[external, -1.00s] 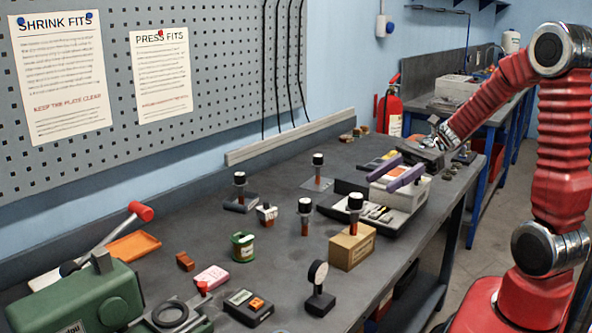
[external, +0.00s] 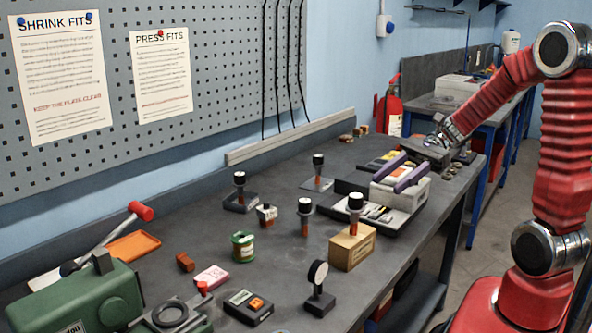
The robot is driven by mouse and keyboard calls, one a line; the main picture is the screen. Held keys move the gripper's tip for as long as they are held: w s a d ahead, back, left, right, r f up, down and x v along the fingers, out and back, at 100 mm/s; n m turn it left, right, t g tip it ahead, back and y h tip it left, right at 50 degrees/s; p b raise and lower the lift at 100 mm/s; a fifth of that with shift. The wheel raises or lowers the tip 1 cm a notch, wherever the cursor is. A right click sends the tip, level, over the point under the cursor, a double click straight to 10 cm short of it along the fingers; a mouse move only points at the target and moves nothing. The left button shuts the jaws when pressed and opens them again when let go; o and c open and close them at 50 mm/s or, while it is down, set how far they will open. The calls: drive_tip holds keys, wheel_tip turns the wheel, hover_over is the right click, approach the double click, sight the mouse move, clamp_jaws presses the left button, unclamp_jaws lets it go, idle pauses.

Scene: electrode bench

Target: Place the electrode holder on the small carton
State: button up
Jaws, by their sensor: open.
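The small carton (external: 351,248) is a brown box near the bench's front edge. An electrode holder (external: 355,208), with a black body, white top and copper-brown lower part, stands upright on it, apart from my gripper. Similar holders stand on a dark base (external: 239,185), on a thin plate (external: 318,167) and farther left of the carton (external: 305,212). My gripper (external: 385,185), with two purple fingers, is open and empty, behind and right of the carton holder. It appears over or in front of a white box; the height gap is unclear.
The white box (external: 402,197) and a dark tray with small parts (external: 378,214) lie close behind the carton.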

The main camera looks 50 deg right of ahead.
drive_tip(key=s+a+f+n+g+h, duration=0.3)
drive_tip(key=s+n+h, duration=0.65)
drive_tip(key=n, duration=0.45)
drive_tip(key=d+r+n+t+h, duration=0.1)
drive_tip(key=n, duration=0.1)
drive_tip(key=d+r+n+t+h, duration=0.1)
drive_tip(key=n, duration=0.2)
drive_tip(key=d+r+n+t+h, duration=0.1)
drive_tip(key=r+n+t, duration=0.1)
drive_tip(key=shift+s+d+h, duration=0.15)
drive_tip(key=shift+s+h, duration=0.1)
drive_tip(key=shift+h, duration=0.1)
